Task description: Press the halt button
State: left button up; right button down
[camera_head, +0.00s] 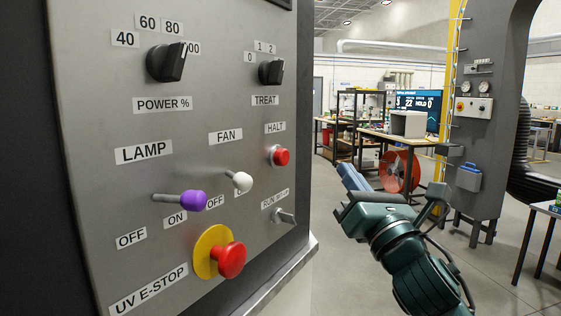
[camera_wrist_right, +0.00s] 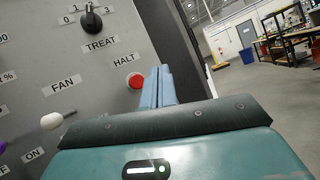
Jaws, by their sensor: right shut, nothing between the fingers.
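The halt button (camera_head: 281,156) is a small red button under the HALT label on the right part of the grey panel. It also shows in the right wrist view (camera_wrist_right: 134,80), just left of the fingertips. My right gripper (camera_head: 349,174) is shut and empty, its blue fingers together. In the head view it is right of the panel edge, to the right of and slightly below the button. In the right wrist view the fingers (camera_wrist_right: 158,86) point toward the panel beside the button, seemingly apart from it. My left gripper is not in view.
The panel (camera_head: 120,100) also carries a large red UV E-STOP button (camera_head: 231,260), a purple LAMP lever (camera_head: 193,200), a white FAN lever (camera_head: 241,181), a RUN/SETUP switch (camera_head: 287,216) and POWER (camera_head: 167,62) and TREAT (camera_head: 271,71) knobs. Floor right of the panel is open.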

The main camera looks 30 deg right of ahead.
aim_at(280, 157)
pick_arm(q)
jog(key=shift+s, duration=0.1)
pick_arm(e)
jog(key=shift+s+r, duration=0.15)
jog(key=shift+r, duration=0.2)
pick_arm(q)
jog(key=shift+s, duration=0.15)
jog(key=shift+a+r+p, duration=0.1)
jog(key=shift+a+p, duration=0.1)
jog(key=shift+p, duration=0.35)
pick_arm(e)
jog(key=w+a, duration=0.4)
jog(key=w, duration=0.3)
jog(key=shift+w+a, duration=0.3)
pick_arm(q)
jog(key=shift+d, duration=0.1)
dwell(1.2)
